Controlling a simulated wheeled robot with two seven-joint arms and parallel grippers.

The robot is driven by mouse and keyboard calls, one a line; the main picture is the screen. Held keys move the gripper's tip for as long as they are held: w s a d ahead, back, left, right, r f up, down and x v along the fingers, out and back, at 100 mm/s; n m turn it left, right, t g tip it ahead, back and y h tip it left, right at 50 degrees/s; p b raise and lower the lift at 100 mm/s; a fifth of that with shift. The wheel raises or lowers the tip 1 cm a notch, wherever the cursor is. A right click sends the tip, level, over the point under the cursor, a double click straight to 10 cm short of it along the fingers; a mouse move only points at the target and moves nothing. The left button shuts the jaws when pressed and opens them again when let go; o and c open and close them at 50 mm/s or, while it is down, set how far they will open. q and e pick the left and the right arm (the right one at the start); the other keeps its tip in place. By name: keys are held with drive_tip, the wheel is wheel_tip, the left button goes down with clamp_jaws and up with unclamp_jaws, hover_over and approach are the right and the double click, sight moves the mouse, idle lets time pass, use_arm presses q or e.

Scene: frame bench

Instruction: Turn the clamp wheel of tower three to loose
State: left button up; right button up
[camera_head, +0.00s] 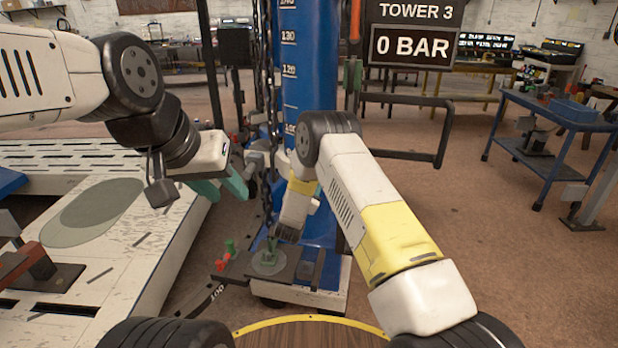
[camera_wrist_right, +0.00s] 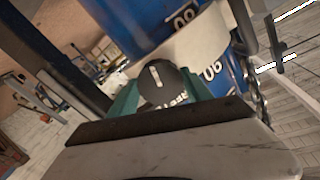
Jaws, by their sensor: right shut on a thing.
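Tower three is a blue column (camera_head: 308,55) with white scale marks, next to the sign (camera_head: 416,32) reading TOWER 3, 0 BAR. In the right wrist view the dark round clamp wheel (camera_wrist_right: 158,78), with a white mark on its face, sits in front of the column's pale collar (camera_wrist_right: 200,38). My right gripper (camera_wrist_right: 163,93) is shut on this wheel, a teal finger on each side. Partly covered letters show below it. In the head view my right arm hides the wheel and those fingers. My left gripper (camera_head: 222,186) is open and empty, left of the column.
A dark chain (camera_head: 268,95) hangs along the column's left side. A pale slotted bench (camera_head: 110,245) fills the left. Red and green knobs (camera_head: 228,250) stand near the column's base. A blue bench (camera_head: 550,115) stands at the right, with open floor before it.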

drive_tip(key=shift+a+f, duration=0.1)
drive_tip(key=o, duration=1.4)
drive_tip(key=shift+c, duration=0.2)
drive_tip(key=v, duration=0.7)
drive_tip(key=shift+s, duration=0.4)
